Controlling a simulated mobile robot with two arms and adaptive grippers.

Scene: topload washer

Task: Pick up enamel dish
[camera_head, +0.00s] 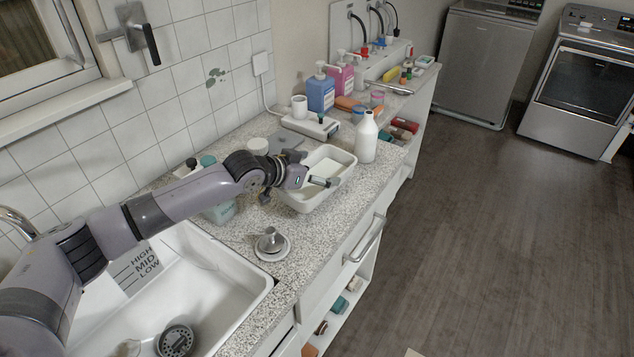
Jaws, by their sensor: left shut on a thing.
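My left arm reaches in from the left over the sink. My left gripper (318,182) is at the near part of the dish, shut on it. The exact contact of the fingertips is partly hidden by the gripper itself. I cannot tell whether the dish is lifted off the counter. My right gripper does not show.
A white bottle (366,138) stands close to the dish's right. A metal sink strainer (270,243) lies near the sink (225,285). A kitchen scale (311,126), blue (320,93) and pink pump bottles (340,78) stand behind. The floor at right is clear.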

